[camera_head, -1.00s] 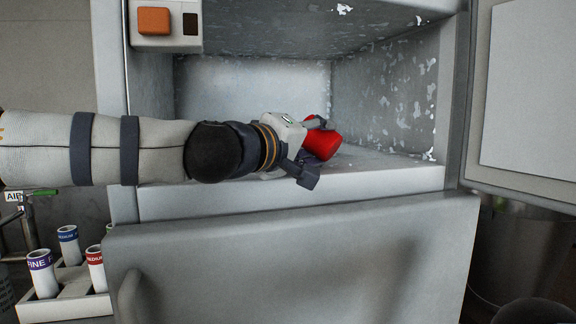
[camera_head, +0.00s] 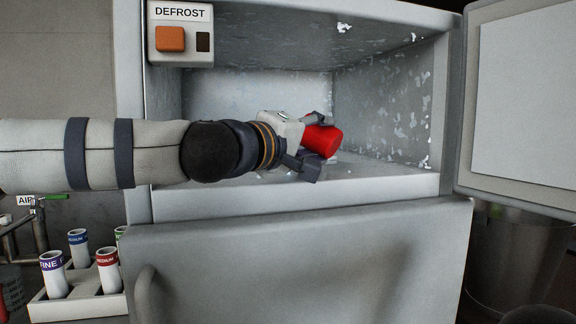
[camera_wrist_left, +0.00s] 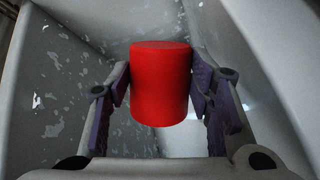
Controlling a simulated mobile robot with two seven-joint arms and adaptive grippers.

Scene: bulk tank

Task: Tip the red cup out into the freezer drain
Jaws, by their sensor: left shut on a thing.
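The red cup (camera_head: 322,140) is in my left gripper (camera_head: 316,146), inside the open freezer compartment (camera_head: 385,186). In the head view the cup lies tilted well over on its side, above the compartment floor and near its front edge. In the left wrist view, the red cup (camera_wrist_left: 160,85) sits between the two purple-padded fingers of the left gripper (camera_wrist_left: 160,90), which touch its sides. The cup's mouth and contents cannot be seen. A drain cannot be made out; my arm hides part of the compartment floor. My right gripper is not in view.
Frost patches (camera_head: 400,110) cover the compartment's right wall. A DEFROST switch box (camera_head: 180,36) hangs at the upper left. The freezer door (camera_head: 525,95) stands open at the right. A white rack (camera_head: 82,305) with labelled tubes stands at the lower left.

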